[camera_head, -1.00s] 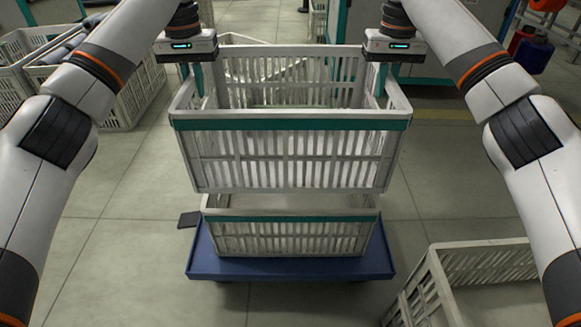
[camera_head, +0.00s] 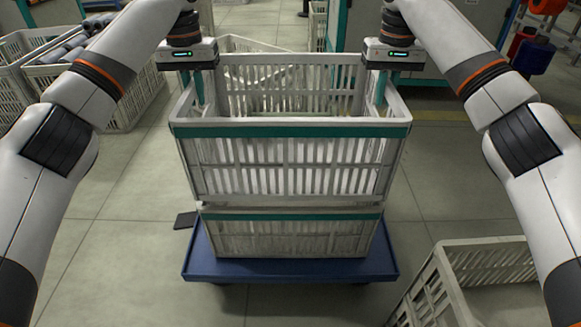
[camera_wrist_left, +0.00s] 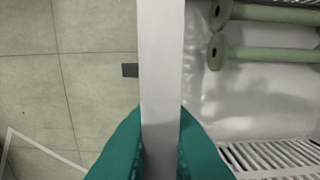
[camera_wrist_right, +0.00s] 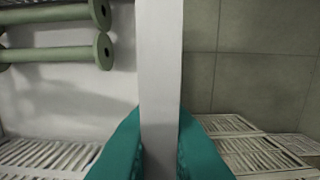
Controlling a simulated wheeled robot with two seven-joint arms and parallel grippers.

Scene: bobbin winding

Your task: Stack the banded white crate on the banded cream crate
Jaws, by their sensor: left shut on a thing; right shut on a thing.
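The banded white crate (camera_head: 290,132) has a teal band below its front rim. It hangs upright and roughly level over the banded cream crate (camera_head: 290,217), which also has a teal band and stands on a blue dolly (camera_head: 290,268). The two crates are very close; I cannot tell whether they touch. My left gripper (camera_head: 197,88) is shut on the white crate's left rim (camera_wrist_left: 161,60). My right gripper (camera_head: 381,88) is shut on its right rim (camera_wrist_right: 159,60). Green bobbins (camera_wrist_left: 265,53) lie inside the white crate. The cream crate's inside is hidden.
Crates with rolls (camera_head: 82,50) stand at the back left. An empty-looking pale crate (camera_head: 440,290) stands at the lower right.

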